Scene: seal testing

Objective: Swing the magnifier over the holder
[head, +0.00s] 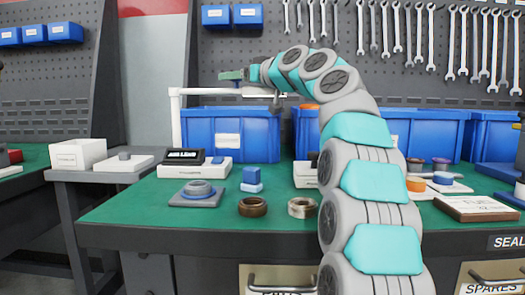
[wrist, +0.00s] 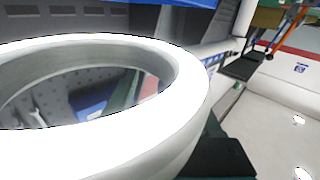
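The magnifier's white post (head: 176,125) stands at the back left of the green bench, and its white arm (head: 215,91) reaches right from the post top. A large white ring with a clear lens, the magnifier head (wrist: 185,120), fills the left of the wrist view. My gripper (head: 232,75) is beside the magnifier's arm, high above the bench; whether it touches is unclear, and its finger opening cannot be made out. The holder is probably the grey-blue block with a round ring (head: 197,193) on the bench, front left.
A white device with a black display (head: 185,157) stands behind the block. Blue bins (head: 230,135) line the back. A brown ring (head: 252,207), a metal ring (head: 301,207) and a small blue block (head: 251,180) lie on the bench. Wrenches hang on the back wall.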

